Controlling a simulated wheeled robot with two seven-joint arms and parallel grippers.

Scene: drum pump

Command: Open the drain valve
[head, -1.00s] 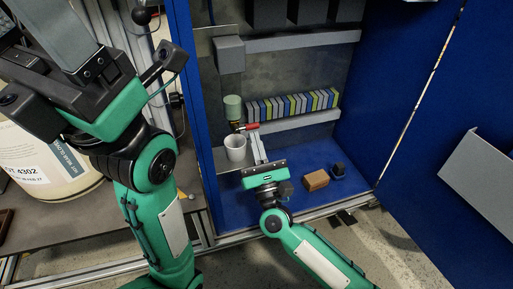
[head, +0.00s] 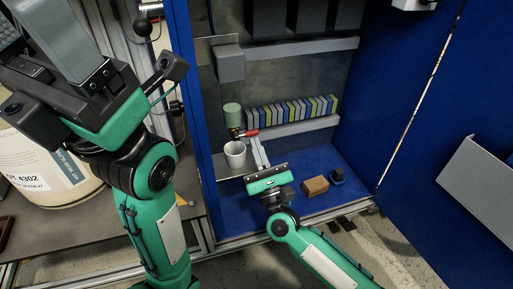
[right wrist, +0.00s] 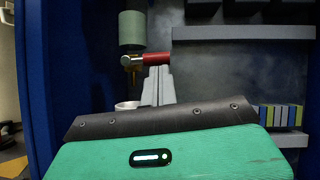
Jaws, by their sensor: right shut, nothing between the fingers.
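The drain valve is a small brass fitting (right wrist: 131,62) under a grey-green cylinder (head: 232,115). Its red lever (head: 249,133) points sideways to the right; it also shows in the right wrist view (right wrist: 157,58). My right gripper (head: 256,142) is shut and empty. Its fingertips (right wrist: 157,70) are just below the red lever; I cannot tell whether they touch it. A white cup (head: 235,154) stands below the valve, left of the fingers, partly hidden in the wrist view. My left gripper (head: 65,40) is at the upper left, its fingertips out of view.
The blue cabinet (head: 185,90) has its door (head: 440,110) open at right. A brown block (head: 315,186) and a small dark object (head: 337,175) lie on its floor. A large labelled drum (head: 60,165) stands at left.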

